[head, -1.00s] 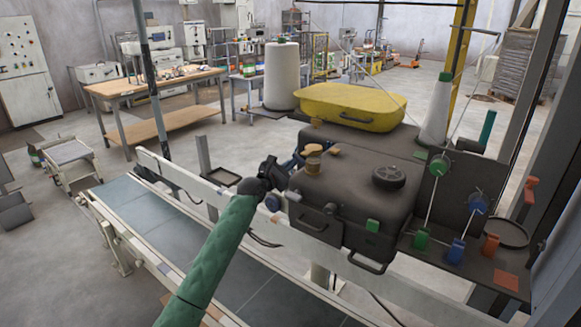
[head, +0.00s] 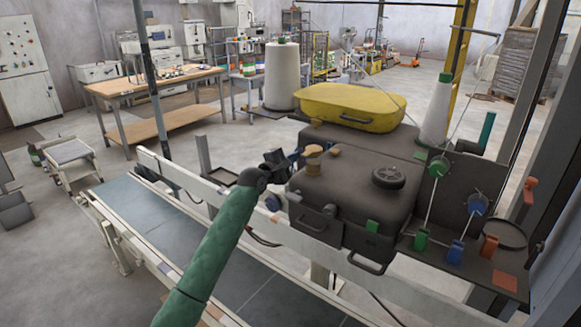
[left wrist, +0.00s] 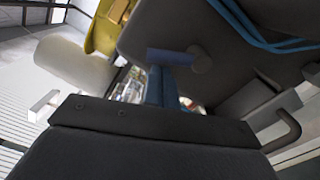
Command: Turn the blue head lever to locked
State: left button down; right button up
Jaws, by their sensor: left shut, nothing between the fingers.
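The blue lever shows in the left wrist view as a short blue bar (left wrist: 168,57), lying level, with a round grey hub at its right end on the dark machine. In the head view only a bit of blue (head: 294,154) shows at the machine's left side, partly hidden by my left gripper. My left gripper (head: 275,160) is at that left side, close to the lever. Its fingers (left wrist: 161,86) are shut and empty, with their tips just below the bar in the wrist view; I cannot tell whether they touch it. My right gripper is out of view.
The dark machine body (head: 345,205) stands right of my left gripper. A yellow case (head: 350,105) lies behind it. A panel (head: 465,190) with green, blue and orange parts is at the right. A conveyor belt (head: 165,225) runs below my left arm.

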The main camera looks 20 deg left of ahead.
pick_arm(q)
jog(key=m, duration=0.1)
jog(key=d+r+m, duration=0.1)
jog(key=m, duration=0.1)
jog(key=shift+s+d+r+m+p, duration=0.25)
jog(key=shift+d+m+p, duration=0.05)
jog(key=shift+m+p, duration=0.1)
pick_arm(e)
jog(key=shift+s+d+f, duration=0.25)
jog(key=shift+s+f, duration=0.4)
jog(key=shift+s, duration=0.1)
pick_arm(q)
jog(key=shift+d, duration=0.1)
